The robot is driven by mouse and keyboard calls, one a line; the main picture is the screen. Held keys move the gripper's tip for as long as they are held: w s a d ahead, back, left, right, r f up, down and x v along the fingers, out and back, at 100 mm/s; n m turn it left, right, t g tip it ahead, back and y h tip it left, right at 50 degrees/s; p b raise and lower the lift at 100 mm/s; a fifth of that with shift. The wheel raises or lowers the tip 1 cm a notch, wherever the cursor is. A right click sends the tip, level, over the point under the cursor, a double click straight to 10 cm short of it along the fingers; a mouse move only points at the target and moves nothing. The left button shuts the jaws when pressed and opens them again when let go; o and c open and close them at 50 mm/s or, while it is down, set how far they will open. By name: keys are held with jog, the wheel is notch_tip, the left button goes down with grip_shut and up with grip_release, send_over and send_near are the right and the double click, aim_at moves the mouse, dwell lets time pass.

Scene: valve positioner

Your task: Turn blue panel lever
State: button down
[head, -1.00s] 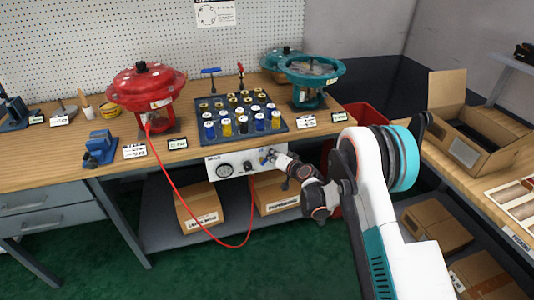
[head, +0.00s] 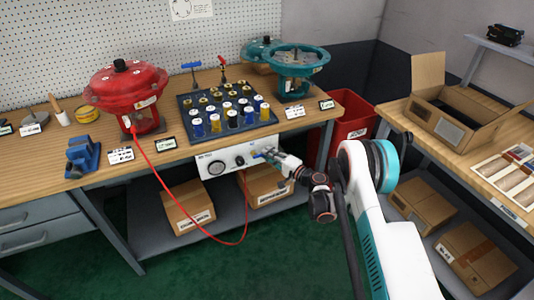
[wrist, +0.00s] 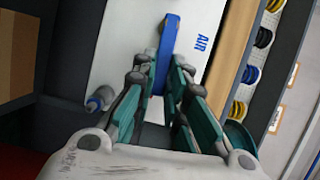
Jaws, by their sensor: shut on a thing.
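The blue panel lever (wrist: 166,50) is a flat blue bar on the white panel (wrist: 120,45), near the printed word AIR. In the wrist view it stands between the two teal-sided fingers of my gripper (wrist: 160,72), which is shut on it. In the head view the white panel (head: 215,164) hangs under the front edge of the bench, with a round gauge and a black knob. My gripper (head: 271,156) reaches its right end there. The lever (head: 260,155) is small and partly hidden by the fingers in that view.
A red hose (head: 165,180) runs from the red actuator (head: 125,85) and loops below the panel. A grey fitting (wrist: 99,99) sticks out of the panel beside my gripper. A red bin (head: 350,115) stands right of the bench. Cardboard boxes (head: 188,207) sit on the lower shelf.

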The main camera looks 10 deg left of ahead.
jog(key=shift+f+m, duration=0.25)
jog(key=shift+m, duration=0.15)
jog(key=c, duration=1.6)
grip_release()
jog(key=v, duration=0.7)
jog(key=shift+d+f, duration=0.2)
jog(key=shift+d, duration=0.05)
jog(key=shift+s+r, duration=0.1)
jog(key=shift+s, duration=0.05)
